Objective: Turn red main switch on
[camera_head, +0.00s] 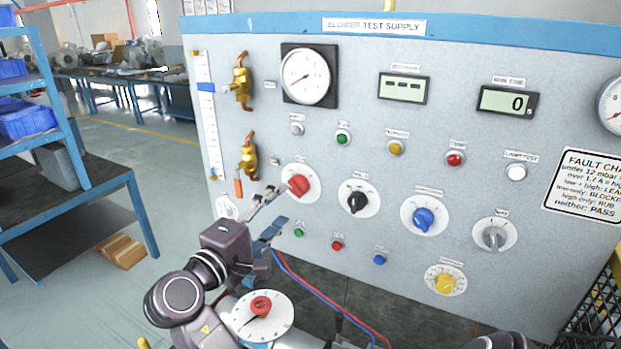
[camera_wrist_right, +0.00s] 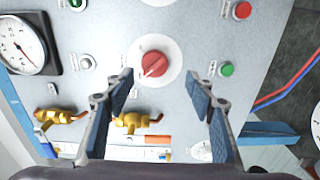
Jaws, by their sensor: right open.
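The red main switch (camera_head: 299,184) is a red rotary knob on a round white plate, on the left part of the grey panel. It also shows in the right wrist view (camera_wrist_right: 154,65), straight ahead between the fingers. Its handle sits at a slant; the plate's marks are too small to read. My right gripper (camera_head: 270,212) is open and empty, just in front of and below left of the switch in the head view. In the right wrist view its fingers (camera_wrist_right: 161,82) stand apart on either side of the knob, with no clear contact. My left gripper is not in view.
A black knob (camera_head: 357,200) and blue knob (camera_head: 424,220) sit to the right of the switch. A brass valve (camera_head: 248,157) with an orange handle is on its left. A white dial with a red centre (camera_head: 262,306) and red and blue hoses (camera_head: 318,293) lie below.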

